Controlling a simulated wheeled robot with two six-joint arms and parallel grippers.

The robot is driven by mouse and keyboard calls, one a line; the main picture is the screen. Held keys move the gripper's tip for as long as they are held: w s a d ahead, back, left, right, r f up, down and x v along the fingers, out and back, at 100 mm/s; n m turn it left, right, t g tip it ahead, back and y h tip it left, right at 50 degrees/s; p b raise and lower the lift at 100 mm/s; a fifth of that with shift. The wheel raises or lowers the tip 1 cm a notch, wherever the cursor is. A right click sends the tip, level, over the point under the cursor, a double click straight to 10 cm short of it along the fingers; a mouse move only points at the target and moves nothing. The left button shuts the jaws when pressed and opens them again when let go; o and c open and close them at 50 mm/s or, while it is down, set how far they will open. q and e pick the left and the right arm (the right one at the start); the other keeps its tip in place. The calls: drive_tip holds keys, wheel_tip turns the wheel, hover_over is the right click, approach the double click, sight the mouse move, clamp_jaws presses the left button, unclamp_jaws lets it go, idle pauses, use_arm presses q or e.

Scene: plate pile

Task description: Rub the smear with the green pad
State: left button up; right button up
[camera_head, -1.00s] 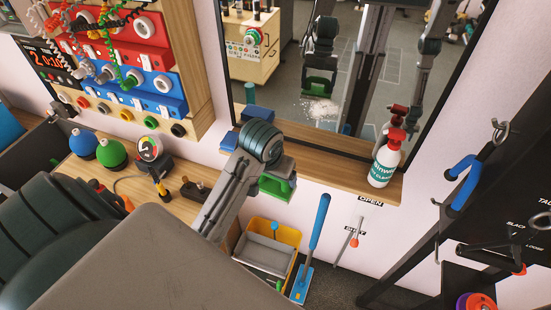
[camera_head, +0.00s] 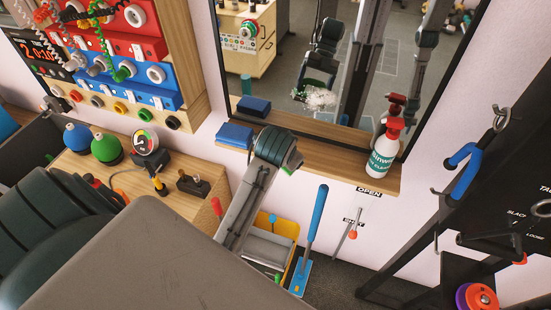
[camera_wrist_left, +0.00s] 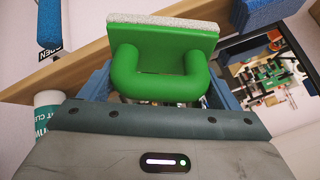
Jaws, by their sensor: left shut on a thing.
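My left gripper (camera_head: 288,160) reaches out above the wooden sill, in front of the mirror. In the wrist view the left gripper (camera_wrist_left: 160,88) is shut on the handle of the green pad (camera_wrist_left: 160,40), with the pad's pale, rough face turned away from me. The smear (camera_head: 316,98) is a whitish speckled patch low on the mirror, overlapping the gripper's reflection. I see a gap between my wrist and the smear; pad contact cannot be told. My right gripper is not directly in view.
A blue block (camera_head: 235,136) lies on the sill's left end. A white spray bottle (camera_head: 383,155) with a red top stands at its right. Below are a yellow bin (camera_head: 285,227) and a blue-handled tool (camera_head: 317,215). The sill between wrist and bottle is clear.

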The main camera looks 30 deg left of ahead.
use_arm(q)
drive_tip(key=shift+w+m+t, duration=0.45)
drive_tip(key=shift+m+t, duration=0.05)
drive_tip(key=shift+t, duration=0.3)
drive_tip(key=m+t, duration=0.1)
drive_tip(key=w+r+t, duration=0.1)
drive_tip(key=shift+a+m+t+b, duration=0.1)
drive_tip(key=shift+m+t+b, duration=0.3)
drive_tip(key=r+m+t, duration=0.1)
drive_tip(key=t, duration=0.1)
drive_tip(key=w+m+t, duration=0.1)
drive_tip(key=shift+r+t+h+b, duration=0.3)
drive_tip(key=shift+r+t+b, duration=0.1)
drive_tip(key=shift+w+d+r+m+t+h, duration=0.1)
drive_tip(key=shift+d+r+m+t+h, duration=0.2)
drive_tip(key=shift+m+t, duration=0.2)
drive_tip(key=shift+d+r+m+t+h, duration=0.2)
drive_tip(key=shift+r+m+t, duration=0.2)
drive_tip(key=shift+t, duration=0.2)
drive_tip(key=w+t, duration=0.1)
drive_tip(key=w+r+b, duration=0.1)
drive_tip(key=w, duration=0.1)
drive_tip(key=w+r+m+t+h+b, duration=0.1)
drive_tip(key=shift+w+r+t, duration=0.25)
drive_tip(key=shift+t, duration=0.05)
drive_tip(key=shift+w+a, duration=0.3)
drive_tip(key=shift+w, duration=0.6)
